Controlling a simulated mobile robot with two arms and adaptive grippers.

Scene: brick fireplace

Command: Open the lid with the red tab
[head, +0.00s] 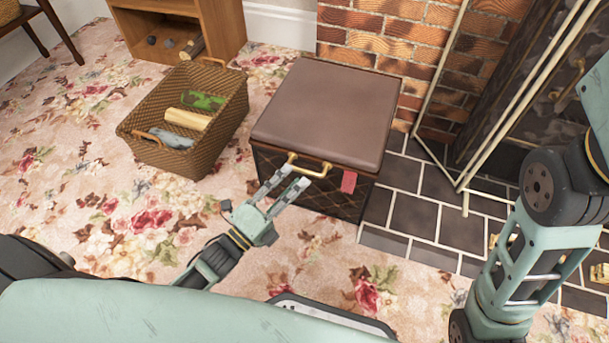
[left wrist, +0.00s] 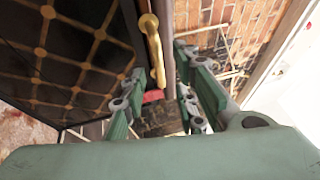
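A dark box with a brown padded lid (head: 330,110) stands in front of the brick fireplace, and the lid looks closed. A brass handle (head: 308,166) is on the lid's front edge, with a red tab (head: 348,182) hanging to its right. My left gripper (head: 293,179) is open at the handle's front. In the left wrist view the handle (left wrist: 152,45) appears between the open fingers (left wrist: 163,70), with the red tab (left wrist: 153,96) beyond; I cannot tell whether they touch. My right arm shows at the right, its gripper out of view.
A wicker basket (head: 150,143) with a log and a green item stands left of the box. A wooden shelf (head: 228,28) is behind it. A brass-framed fire screen (head: 440,70) and dark hearth tiles (head: 412,214) lie to the right. Floral carpet is clear at the front left.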

